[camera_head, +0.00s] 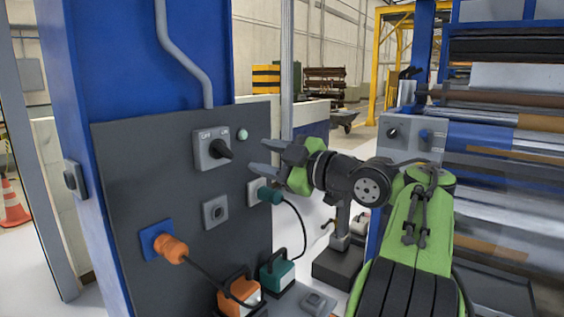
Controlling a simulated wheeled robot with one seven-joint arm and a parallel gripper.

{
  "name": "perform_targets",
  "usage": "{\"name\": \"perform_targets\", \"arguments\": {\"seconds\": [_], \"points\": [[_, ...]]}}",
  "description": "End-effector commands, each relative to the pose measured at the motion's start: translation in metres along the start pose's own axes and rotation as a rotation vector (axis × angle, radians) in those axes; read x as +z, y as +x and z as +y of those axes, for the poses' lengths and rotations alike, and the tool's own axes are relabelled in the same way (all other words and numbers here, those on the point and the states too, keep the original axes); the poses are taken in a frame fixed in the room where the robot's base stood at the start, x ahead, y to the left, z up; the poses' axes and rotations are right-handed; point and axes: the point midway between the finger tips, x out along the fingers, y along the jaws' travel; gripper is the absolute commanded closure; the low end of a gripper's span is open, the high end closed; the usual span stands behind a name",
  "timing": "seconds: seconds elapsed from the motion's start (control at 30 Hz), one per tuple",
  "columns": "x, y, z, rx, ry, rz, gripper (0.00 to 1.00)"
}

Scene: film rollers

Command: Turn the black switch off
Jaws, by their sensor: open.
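The black switch (220,149) is a rotary knob on a light grey plate (207,160), mounted on the dark grey panel (150,190). Its handle points to the right and slightly down. Nothing is between the fingers.
A pale green button (242,135) sits right of the plate. Below are a teal plug (270,194), an orange plug (171,248) with a cable, and a grey socket (215,211). Orange (240,295) and teal (277,272) boxes stand at the panel's foot. Roller machinery (500,150) fills the right.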

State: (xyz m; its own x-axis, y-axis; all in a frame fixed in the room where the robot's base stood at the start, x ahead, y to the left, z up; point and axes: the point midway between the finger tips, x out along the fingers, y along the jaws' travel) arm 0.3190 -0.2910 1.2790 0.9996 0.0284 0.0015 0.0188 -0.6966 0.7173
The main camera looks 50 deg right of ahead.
Motion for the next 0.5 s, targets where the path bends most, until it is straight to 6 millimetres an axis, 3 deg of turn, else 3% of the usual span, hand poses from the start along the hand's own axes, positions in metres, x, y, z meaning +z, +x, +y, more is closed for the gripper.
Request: {"name": "perform_targets", "arguments": {"seconds": [0.3, 0.5], "points": [[0.001, -0.031, 0.0, 0.001, 0.001, -0.002, 0.55], [-0.001, -0.036, -0.001, -0.001, -0.002, 0.0, 0.55]]}}
